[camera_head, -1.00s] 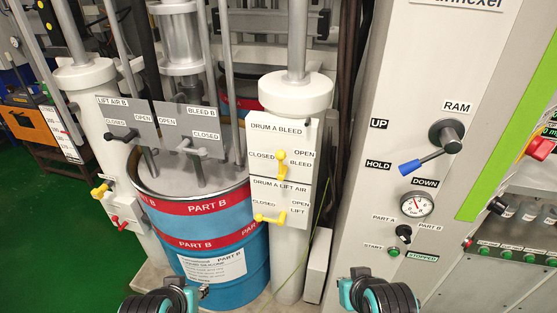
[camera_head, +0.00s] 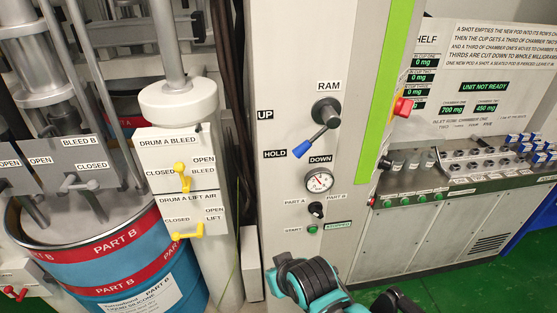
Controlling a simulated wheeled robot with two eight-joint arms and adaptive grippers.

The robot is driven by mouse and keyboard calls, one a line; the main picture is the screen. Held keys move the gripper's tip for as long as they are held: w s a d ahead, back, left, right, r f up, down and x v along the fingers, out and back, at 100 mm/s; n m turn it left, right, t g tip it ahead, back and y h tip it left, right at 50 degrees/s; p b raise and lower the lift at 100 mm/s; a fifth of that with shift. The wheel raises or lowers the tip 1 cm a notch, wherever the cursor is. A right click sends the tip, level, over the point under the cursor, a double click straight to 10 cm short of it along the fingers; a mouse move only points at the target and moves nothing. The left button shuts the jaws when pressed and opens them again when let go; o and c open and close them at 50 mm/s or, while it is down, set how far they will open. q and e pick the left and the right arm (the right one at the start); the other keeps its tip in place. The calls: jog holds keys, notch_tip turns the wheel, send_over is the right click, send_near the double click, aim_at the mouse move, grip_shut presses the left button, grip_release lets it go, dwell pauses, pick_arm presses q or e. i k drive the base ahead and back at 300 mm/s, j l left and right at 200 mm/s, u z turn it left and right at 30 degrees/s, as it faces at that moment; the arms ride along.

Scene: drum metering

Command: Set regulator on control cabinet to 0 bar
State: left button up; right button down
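The control cabinet (camera_head: 345,40) is the tall grey panel in the middle. Its round white pressure gauge (camera_head: 320,180) has a dial too small to read. A black knob (camera_head: 385,162) projects at the cabinet's right edge; no label shows whether it is the regulator. Above the gauge is the RAM lever (camera_head: 325,115) with a blue tip, pointing down-left near HOLD. A black selector (camera_head: 316,209) sits below the gauge. My teal and black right arm is at the bottom, below and apart from these controls; its fingertips cannot be made out. My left gripper is out of view.
A red emergency button (camera_head: 402,106) juts out beside the green stripe. A bench with several knobs and bottles (camera_head: 475,160) stands to the right. A blue drum (camera_head: 120,270) and a white post with yellow valves (camera_head: 185,180) stand left. Green floor (camera_head: 455,285) is clear at lower right.

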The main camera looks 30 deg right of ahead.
aim_at(385, 164)
jog(key=z, duration=1.8)
